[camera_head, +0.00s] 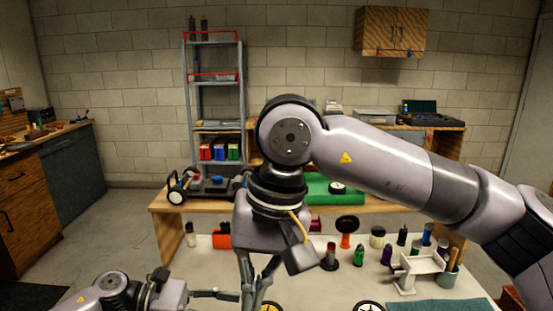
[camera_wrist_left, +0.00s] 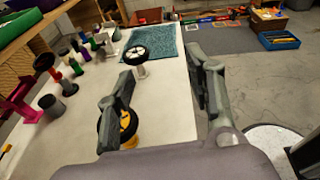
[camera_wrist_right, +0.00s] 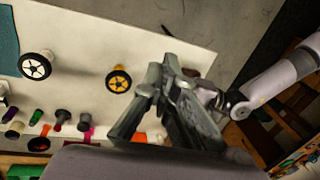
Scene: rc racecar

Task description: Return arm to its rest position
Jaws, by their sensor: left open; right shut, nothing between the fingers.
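My right arm reaches in from the right across the head view. Its gripper (camera_head: 258,292) hangs down over the white table (camera_head: 340,285), shut and empty; it also shows in the right wrist view (camera_wrist_right: 168,70). My left arm is low at the left of the head view. Its gripper is open and empty in the left wrist view (camera_wrist_left: 160,82). A yellow-hubbed wheel (camera_wrist_left: 130,124) is partly hidden behind one left finger; it shows whole in the right wrist view (camera_wrist_right: 118,80). A white-hubbed wheel (camera_wrist_right: 36,66) lies apart from both grippers.
Several bottles and small pots, including a purple one (camera_head: 386,256), and a white holder (camera_head: 410,274) stand along the table's far side. A teal mat (camera_head: 445,307) lies at the right. Behind is a wooden bench (camera_head: 172,204) with a car chassis (camera_head: 212,186).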

